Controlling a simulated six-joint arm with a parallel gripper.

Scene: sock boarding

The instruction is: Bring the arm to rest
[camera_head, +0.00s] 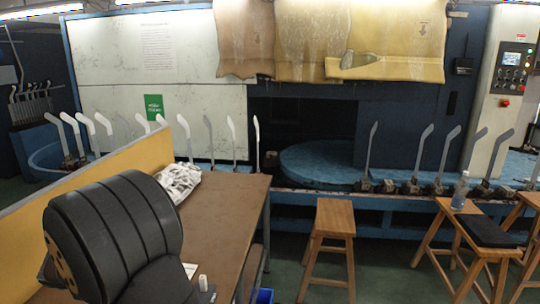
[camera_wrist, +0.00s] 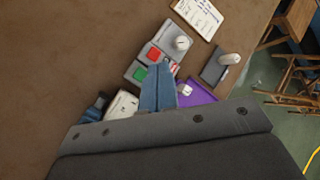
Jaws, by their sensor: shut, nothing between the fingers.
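My gripper (camera_wrist: 159,72) shows in the wrist view as two blue-grey fingers pressed together, pointing up the picture. It is shut and empty. It hangs over the brown table (camera_wrist: 80,60), and its height above the surface is hard to tell. In the head view my dark arm fills the lower left, beside the yellow partition, and the gripper itself does not show.
In the wrist view a control box (camera_wrist: 153,54) with red and green buttons lies by the fingertips, with a purple item (camera_wrist: 197,92) and clipboard (camera_wrist: 199,14) nearby. White socks (camera_head: 178,182) lie on the table. Wooden stools (camera_head: 335,218) stand right. Upright boards line the blue machine.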

